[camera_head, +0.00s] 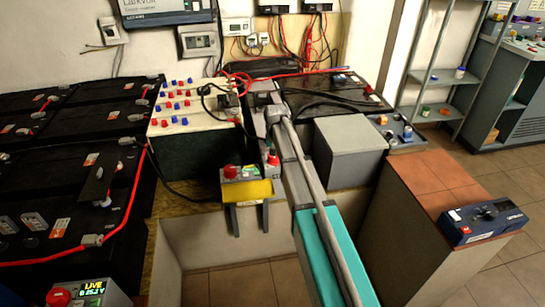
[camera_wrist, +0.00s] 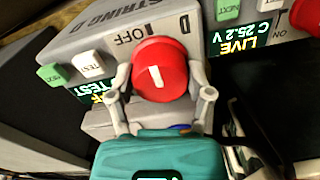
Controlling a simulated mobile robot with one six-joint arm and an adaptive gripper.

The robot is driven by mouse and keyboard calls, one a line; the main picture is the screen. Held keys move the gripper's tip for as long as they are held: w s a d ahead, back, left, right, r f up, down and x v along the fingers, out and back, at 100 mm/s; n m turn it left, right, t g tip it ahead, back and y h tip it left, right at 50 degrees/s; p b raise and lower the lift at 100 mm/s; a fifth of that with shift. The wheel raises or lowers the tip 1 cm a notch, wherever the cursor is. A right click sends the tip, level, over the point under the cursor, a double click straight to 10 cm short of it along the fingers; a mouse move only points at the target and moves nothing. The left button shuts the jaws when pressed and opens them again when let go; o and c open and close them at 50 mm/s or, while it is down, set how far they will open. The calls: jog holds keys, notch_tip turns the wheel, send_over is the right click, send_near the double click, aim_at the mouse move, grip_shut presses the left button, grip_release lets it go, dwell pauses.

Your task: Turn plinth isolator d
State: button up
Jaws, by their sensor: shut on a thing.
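Plinth isolator d is a grey box (camera_wrist: 95,45) marked STRING D in the wrist view. Its round red knob (camera_wrist: 160,60) has a white pointer mark lying roughly up and down in the picture, and the word OFF is printed at the knob's upper left. My gripper (camera_wrist: 160,78) is shut on the red knob, one grey finger on each side. In the head view my arm hides much of this spot.
A neighbouring unit with a display (camera_wrist: 250,35) reading LIVE C 25.2 V stands close at the right.

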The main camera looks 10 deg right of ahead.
jog(key=shift+s, duration=0.2)
jog(key=o, duration=1)
jog(key=shift+o, duration=0.7)
jog(key=shift+w, duration=0.1)
jog(key=s+n, duration=0.2)
jog(key=s, duration=2.7)
notch_tip(320, 180, up, 22)
jog(key=p, duration=2.1)
jog(key=shift+a+f+p, duration=0.15)
jog(key=shift+a+p, duration=0.05)
jog(key=shift+p, duration=0.15)
